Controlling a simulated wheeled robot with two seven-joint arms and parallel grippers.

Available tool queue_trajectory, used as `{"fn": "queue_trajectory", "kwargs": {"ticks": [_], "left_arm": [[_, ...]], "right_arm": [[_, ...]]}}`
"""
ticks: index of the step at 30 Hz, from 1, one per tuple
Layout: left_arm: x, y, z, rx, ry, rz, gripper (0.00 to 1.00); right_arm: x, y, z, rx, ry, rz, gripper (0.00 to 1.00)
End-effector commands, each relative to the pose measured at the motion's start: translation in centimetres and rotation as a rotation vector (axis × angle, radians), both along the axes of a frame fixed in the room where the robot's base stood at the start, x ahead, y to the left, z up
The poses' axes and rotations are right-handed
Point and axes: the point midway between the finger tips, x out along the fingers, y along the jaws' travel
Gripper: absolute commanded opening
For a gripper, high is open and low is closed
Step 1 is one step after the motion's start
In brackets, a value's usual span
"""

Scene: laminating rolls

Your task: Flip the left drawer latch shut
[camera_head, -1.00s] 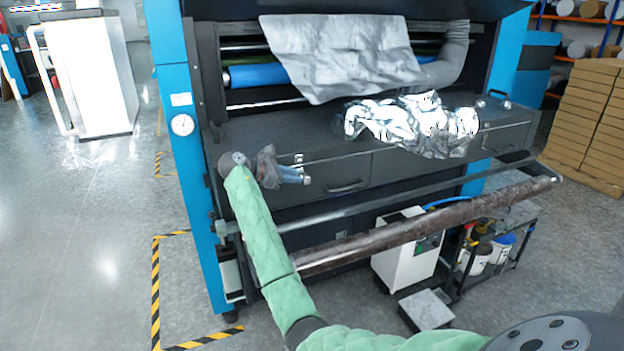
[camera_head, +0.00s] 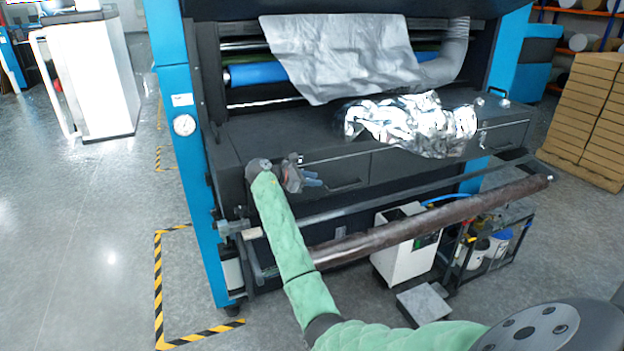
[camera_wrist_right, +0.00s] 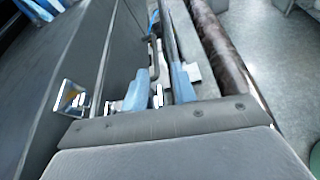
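The left drawer (camera_head: 335,170) is a dark grey front under the machine's worktop and looks closed. Its shiny metal latch shows in the right wrist view (camera_wrist_right: 72,98), left of my fingers; whether it is flipped up or down is unclear. In the head view my gripper largely hides the latch. My right gripper (camera_head: 312,179) is close in front of the drawer, between the latch and the handle (camera_head: 345,187). In the right wrist view its two blue fingers (camera_wrist_right: 160,90) stand apart, with nothing clearly held between them. My left gripper is out of view.
A roller bar (camera_head: 430,220) crosses in front of and below the drawers. Crumpled silver film (camera_head: 415,125) lies on the worktop and hangs over the front. Another drawer with a latch (camera_head: 482,138) is at right.

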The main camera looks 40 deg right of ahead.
Motion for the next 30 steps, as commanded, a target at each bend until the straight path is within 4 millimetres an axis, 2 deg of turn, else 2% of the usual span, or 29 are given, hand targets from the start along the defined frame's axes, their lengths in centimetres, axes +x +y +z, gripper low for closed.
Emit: {"fn": "queue_trajectory", "kwargs": {"ticks": [1, 4, 5, 17, 30], "left_arm": [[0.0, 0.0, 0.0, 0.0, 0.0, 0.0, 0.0], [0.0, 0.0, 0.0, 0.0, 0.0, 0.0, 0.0], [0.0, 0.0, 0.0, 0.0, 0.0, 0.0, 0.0], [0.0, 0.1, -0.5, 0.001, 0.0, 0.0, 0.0], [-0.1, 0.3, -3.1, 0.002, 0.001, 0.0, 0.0]], "right_arm": [[0.0, 0.0, 0.0, 0.0, 0.0, 0.0, 0.23], [0.0, 0.0, 0.0, 0.0, 0.0, 0.0, 0.04], [0.0, 0.0, 0.0, 0.0, 0.0, 0.0, 0.0], [0.0, 0.0, -0.4, -0.009, -0.036, 0.0, 0.0], [0.0, 0.0, -2.1, -0.067, -0.279, 0.0, 0.0]]}}
